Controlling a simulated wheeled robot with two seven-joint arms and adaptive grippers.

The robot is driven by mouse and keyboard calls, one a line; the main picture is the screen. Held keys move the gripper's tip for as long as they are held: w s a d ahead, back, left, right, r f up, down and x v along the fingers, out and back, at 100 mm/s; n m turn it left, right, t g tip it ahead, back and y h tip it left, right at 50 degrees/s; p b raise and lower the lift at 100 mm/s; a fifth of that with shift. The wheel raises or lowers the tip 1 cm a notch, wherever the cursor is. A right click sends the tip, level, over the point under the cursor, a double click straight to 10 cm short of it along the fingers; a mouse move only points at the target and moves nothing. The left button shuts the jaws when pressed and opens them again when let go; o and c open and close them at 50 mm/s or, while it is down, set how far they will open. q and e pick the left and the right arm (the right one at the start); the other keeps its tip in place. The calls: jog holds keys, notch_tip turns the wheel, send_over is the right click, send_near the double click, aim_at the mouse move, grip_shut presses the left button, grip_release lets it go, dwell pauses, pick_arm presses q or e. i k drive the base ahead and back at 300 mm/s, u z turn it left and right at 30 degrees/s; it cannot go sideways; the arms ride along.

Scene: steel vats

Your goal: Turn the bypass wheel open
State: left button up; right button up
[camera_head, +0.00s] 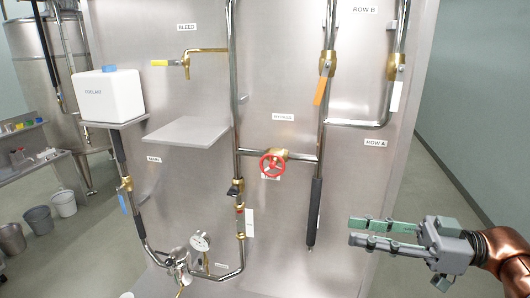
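The bypass wheel is a small red handwheel (273,164) on a brass valve, set in the short horizontal pipe below the BYPASS label (283,117), in the middle of the steel panel. It shows whole and nothing touches it. How far it is turned cannot be told. My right gripper (350,230) is at the lower right, in front of the panel's right part. Its two green-padded fingers point left with a gap between them, and it is empty. It is lower than the wheel and well to its right. My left gripper is not in view.
Orange-handled (321,91) and white-handled (396,96) valves hang on the right pipes. A black-sleeved pipe (315,212) stands between wheel and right gripper. A bare grey shelf (188,131) juts out left of the wheel. A coolant jug (108,97) and gauge (200,242) are further left.

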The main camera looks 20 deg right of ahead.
aim_at(273, 165)
jog(key=i, duration=0.95)
